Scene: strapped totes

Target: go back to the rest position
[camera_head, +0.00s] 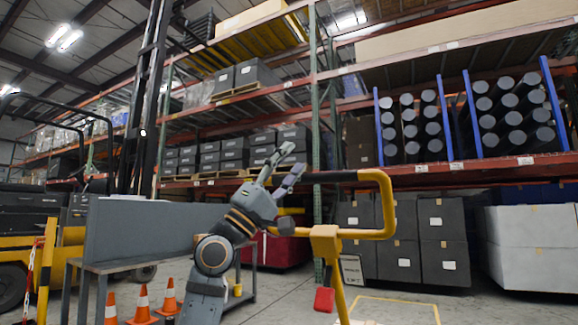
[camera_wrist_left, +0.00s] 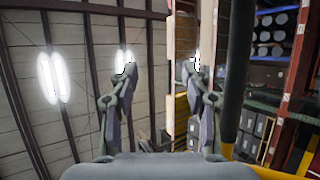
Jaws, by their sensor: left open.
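My left gripper (camera_head: 291,160) is raised in the middle of the head view, with its arm coming up from below. Its two fingers are spread and point up and to the right. In the left wrist view the open fingers (camera_wrist_left: 160,70) have nothing between them, only ceiling and racking far behind. The black grip (camera_head: 330,177) of a yellow rail appears close to the fingers in the head view. In the left wrist view this dark bar (camera_wrist_left: 238,75) passes to the right of the fingers, outside them. I cannot tell whether they touch. My right gripper is not in view.
The yellow rail (camera_head: 385,205) bends down right of my gripper, with a red piece (camera_head: 324,300) hanging low. A grey-panelled table (camera_head: 140,228) stands left. Orange cones (camera_head: 143,305) stand below it. Racks hold dark totes (camera_head: 245,73) and tubes (camera_head: 515,105). Grey and white boxes (camera_head: 530,245) stand right.

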